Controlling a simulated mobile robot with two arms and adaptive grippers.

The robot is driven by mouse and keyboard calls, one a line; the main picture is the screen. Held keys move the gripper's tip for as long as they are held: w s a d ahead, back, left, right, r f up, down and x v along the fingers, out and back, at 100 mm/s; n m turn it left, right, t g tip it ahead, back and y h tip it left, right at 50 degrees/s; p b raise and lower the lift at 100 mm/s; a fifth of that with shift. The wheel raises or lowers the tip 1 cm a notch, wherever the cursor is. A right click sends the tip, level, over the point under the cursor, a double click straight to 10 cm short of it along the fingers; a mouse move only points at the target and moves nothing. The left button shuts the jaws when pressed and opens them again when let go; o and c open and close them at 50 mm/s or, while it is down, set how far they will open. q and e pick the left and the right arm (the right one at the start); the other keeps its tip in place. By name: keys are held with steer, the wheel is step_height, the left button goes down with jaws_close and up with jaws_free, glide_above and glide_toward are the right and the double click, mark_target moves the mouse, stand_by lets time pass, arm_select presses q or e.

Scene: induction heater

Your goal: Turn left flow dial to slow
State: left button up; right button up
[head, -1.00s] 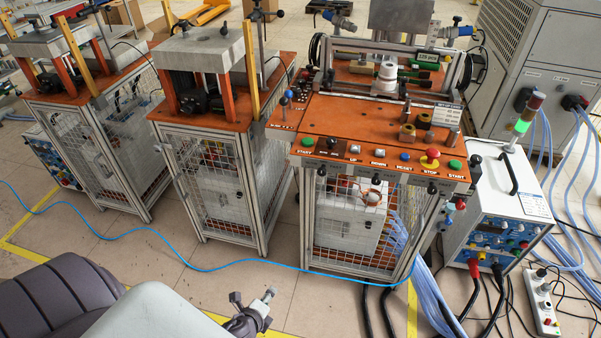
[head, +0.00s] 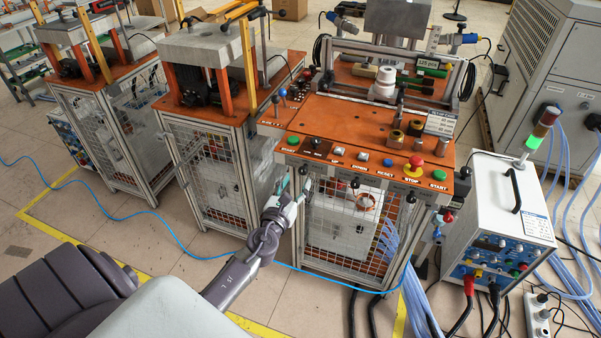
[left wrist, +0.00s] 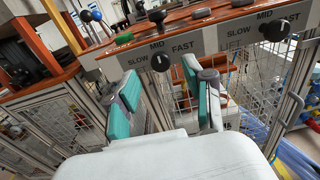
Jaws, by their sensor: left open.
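The left flow dial (left wrist: 160,62) is a black knob with a white mark on the front panel, under the labels SLOW, MID and FAST. Its mark looks roughly upright, towards MID. A second, similar dial (left wrist: 274,28) sits to its right, near the word LIFT. My left gripper (head: 292,192) is in front of the induction heater's panel in the head view. In the left wrist view my left gripper (left wrist: 165,88) is open, with teal pads apart and nothing between them; the left dial shows just beyond the fingertips. My right gripper is out of view.
The orange bench top (head: 335,125) carries a button row with a red stop button (head: 416,161) above the panel. A mesh guard (head: 345,225) lies below it. A second caged station (head: 200,150) stands to the left, and a white power unit (head: 500,215) to the right.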

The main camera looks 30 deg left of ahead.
mark_target(301, 172)
arm_select(q)
steer(key=shift+x, duration=2.05)
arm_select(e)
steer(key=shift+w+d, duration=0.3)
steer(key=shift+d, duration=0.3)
arm_select(q)
jaws_close()
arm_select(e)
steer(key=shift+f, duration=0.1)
arm_select(q)
steer(key=shift+n, duration=0.4)
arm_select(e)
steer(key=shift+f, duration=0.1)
arm_select(q)
steer(key=n+b, duration=0.2)
steer(key=n, duration=0.3)
steer(key=shift+a+f, duration=0.1)
steer(key=shift+f, duration=0.05)
steer(key=n+b, duration=0.1)
steer(key=n, duration=0.5)
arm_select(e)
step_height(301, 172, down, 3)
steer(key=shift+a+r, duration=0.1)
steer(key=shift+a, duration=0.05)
